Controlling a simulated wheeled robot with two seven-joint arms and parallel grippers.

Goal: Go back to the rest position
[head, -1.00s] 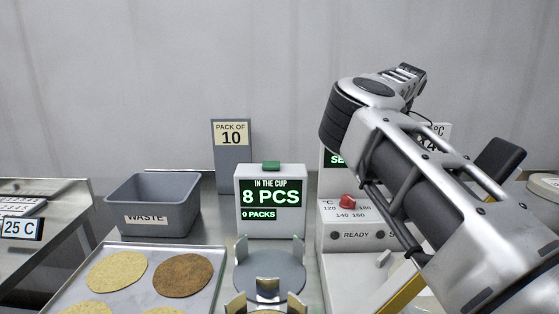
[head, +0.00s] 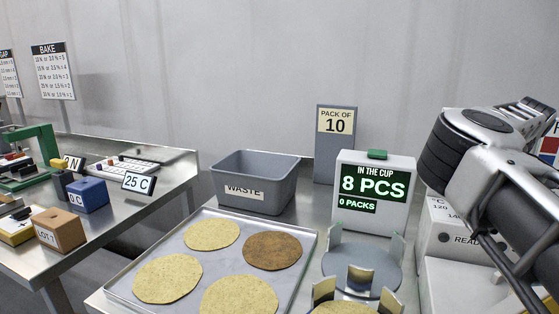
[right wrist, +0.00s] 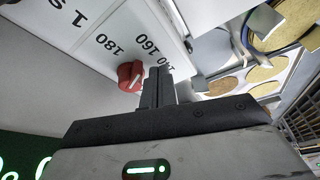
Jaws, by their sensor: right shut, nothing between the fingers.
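My right gripper (right wrist: 158,88) shows in the right wrist view with its two fingers together and nothing between them. A red knob (right wrist: 131,76) on a white dial panel (right wrist: 95,45) appears beside the fingertips in that picture; a gap or contact is hard to judge. In the head view my right arm crosses the right side, over the white machine (head: 445,240), and hides most of it. The right fingers do not show in the head view. My left gripper is in neither view.
A tray (head: 135,285) with several round chips lies at front centre. Behind it are a grey waste bin (head: 255,205) and a counter display (head: 373,195) reading 8 PCS. A cup with upright prongs (head: 362,270) stands before the display. A side table (head: 180,165) holds blocks at left.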

